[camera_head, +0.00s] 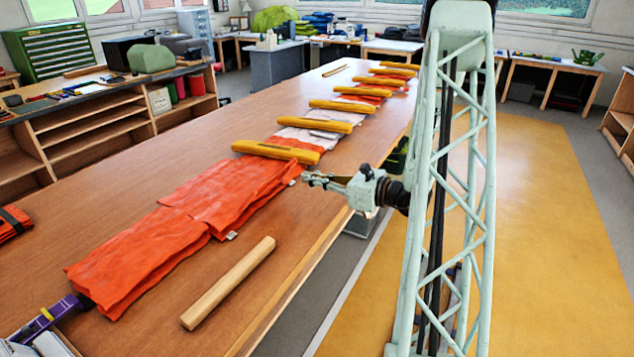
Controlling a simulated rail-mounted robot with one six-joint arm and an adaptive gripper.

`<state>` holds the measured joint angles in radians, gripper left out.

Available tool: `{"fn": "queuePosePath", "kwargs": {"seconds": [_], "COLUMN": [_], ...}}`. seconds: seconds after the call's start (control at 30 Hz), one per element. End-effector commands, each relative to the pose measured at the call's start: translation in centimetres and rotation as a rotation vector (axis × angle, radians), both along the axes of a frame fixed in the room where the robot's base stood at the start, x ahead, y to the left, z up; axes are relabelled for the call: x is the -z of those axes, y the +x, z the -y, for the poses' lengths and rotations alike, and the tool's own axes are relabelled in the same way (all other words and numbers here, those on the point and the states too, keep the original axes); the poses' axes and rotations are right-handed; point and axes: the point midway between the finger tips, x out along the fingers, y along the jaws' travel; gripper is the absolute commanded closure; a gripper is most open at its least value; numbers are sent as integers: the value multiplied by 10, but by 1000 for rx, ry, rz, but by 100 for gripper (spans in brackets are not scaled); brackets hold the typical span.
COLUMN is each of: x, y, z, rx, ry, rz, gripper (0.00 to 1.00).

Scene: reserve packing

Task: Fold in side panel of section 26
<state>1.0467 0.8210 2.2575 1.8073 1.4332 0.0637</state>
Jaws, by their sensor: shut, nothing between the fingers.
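A long strip of orange fabric (215,205) lies flat along the table, with a seam-like step across its middle. It runs on toward the back as orange and white sections under several yellow bars. I cannot read any section number, so I cannot tell which part is section 26. My gripper (309,179) is shut and empty. In the picture it points left, at the right edge of the orange fabric just in front of the nearest yellow bar (276,151). I cannot tell whether the fingertips touch the fabric.
A wooden bar (228,283) lies on the table (120,215) right of the fabric. A purple tool (45,318) is at the near left corner, and a folded orange bundle (12,222) lies at the left edge. The table left of the fabric is mostly clear.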

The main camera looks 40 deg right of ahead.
Motion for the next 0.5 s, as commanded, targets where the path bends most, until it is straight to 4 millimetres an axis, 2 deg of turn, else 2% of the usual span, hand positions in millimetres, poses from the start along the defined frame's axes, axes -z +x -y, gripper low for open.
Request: {"fn": "queuePosePath", "kwargs": {"seconds": [0.2, 0.5], "x": [-15, -22], "y": [17, 25], "z": [-5, -7], "rx": [-1, 0], "ry": [-3, -2], "rz": [2, 1], "gripper": [100, 100]}}
